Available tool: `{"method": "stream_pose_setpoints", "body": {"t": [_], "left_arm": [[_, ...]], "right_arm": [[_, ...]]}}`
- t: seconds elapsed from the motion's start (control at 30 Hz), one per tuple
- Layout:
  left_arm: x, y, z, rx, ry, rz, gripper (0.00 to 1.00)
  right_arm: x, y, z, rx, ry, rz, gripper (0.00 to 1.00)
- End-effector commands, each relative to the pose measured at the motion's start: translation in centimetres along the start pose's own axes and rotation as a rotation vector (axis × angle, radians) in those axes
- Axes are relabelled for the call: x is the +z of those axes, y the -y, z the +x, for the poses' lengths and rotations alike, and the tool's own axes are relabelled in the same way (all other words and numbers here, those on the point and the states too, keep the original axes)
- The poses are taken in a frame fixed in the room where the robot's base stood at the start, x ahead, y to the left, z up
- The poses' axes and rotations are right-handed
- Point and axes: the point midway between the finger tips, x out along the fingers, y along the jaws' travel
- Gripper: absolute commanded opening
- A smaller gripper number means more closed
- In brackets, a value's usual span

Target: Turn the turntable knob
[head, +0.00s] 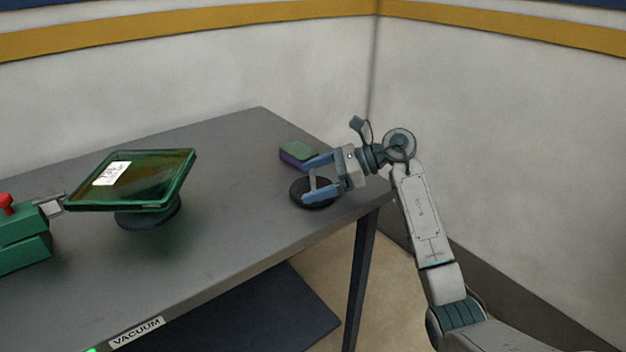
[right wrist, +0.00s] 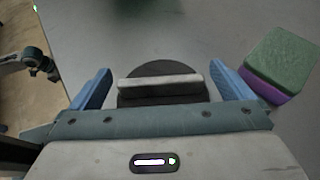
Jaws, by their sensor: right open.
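The knob (head: 298,193) is a dark round disc with a pale raised bar across its top, near the right end of the grey table. In the right wrist view the knob's pale bar (right wrist: 160,82) lies crosswise between my blue fingers, with a gap at each end. My right gripper (head: 308,182) is open, its fingers reaching in from the right on either side of the bar. It also shows in the right wrist view (right wrist: 158,84). I cannot tell how far above the disc the fingertips are. My left gripper is not in view.
A green block with a purple lower part (head: 297,152) lies just behind the knob, close to a finger. A glassy green-rimmed tray (head: 150,178) sits on a dark round base at left, beside a green fixture (head: 22,240) with a red top. Table between is clear.

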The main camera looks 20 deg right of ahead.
Motion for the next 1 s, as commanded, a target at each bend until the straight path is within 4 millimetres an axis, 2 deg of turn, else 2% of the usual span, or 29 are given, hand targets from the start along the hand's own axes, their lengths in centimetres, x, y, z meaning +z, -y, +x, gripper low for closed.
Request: {"method": "stream_pose_setpoints", "body": {"t": [0.1,0.2,0.5,0.7,1.0], "left_arm": [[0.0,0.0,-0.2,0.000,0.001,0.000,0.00],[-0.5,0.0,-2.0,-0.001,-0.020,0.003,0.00],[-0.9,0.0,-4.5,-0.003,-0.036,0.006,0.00],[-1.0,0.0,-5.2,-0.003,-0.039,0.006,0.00],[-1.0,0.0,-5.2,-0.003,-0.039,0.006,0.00]], "right_arm": [[-0.2,0.1,-1.8,-0.004,-0.004,-0.002,1.00],[-0.2,0.1,-3.8,-0.005,-0.005,-0.002,1.00],[-0.2,0.1,-9.1,-0.002,-0.004,0.000,1.00],[-0.1,0.0,-10.3,0.000,-0.001,0.000,1.00],[0.0,0.0,-10.3,0.000,-0.001,0.000,1.00]]}}
